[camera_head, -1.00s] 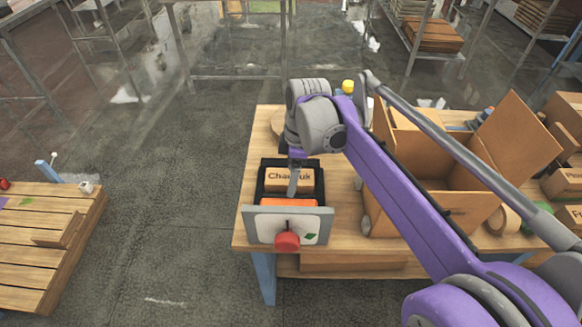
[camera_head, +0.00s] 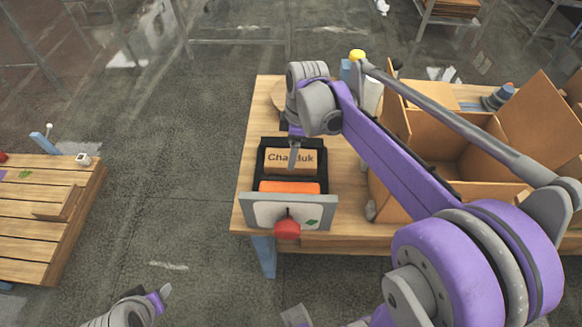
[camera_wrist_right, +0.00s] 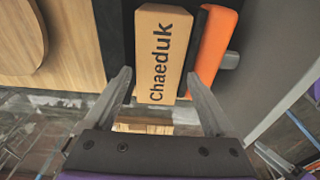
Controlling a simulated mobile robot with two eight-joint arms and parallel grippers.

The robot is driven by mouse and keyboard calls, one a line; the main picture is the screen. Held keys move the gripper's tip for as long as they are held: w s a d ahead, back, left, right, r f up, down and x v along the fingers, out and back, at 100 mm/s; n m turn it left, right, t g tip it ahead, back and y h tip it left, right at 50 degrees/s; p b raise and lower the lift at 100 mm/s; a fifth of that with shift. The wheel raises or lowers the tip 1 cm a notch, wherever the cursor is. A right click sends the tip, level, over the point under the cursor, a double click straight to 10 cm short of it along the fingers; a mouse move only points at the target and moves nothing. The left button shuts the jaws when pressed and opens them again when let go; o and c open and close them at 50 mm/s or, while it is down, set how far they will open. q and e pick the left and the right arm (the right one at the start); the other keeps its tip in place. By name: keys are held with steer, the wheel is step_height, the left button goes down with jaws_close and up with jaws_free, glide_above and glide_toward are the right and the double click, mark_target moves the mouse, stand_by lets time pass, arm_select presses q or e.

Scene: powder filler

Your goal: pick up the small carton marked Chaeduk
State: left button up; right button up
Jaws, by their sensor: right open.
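The small brown carton marked Chaeduk (camera_head: 276,160) lies in a black tray (camera_head: 263,176) on the wooden table, behind an orange roller (camera_head: 289,187). My right gripper (camera_head: 294,158) points down over it, and one finger hides part of the lettering. In the right wrist view my right gripper (camera_wrist_right: 158,80) is open and empty, its fingertips on either side of the lower part of the carton (camera_wrist_right: 160,50). I cannot tell whether they touch it. A grey and purple part of my left arm (camera_head: 135,305) shows at the bottom edge; its jaws are unclear.
A grey plate (camera_head: 262,212) with a red knob (camera_head: 287,229) stands at the tray's front. An open cardboard box (camera_head: 440,190) stands to the right, partly behind my right arm. A slatted wooden table (camera_head: 35,235) is at left, with open floor between.

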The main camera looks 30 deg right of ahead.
step_height(320, 180, down, 4)
steer(key=shift+w+a+f, duration=0.15)
steer(key=shift+f, duration=0.1)
steer(key=shift+c, duration=0.3)
jaws_close()
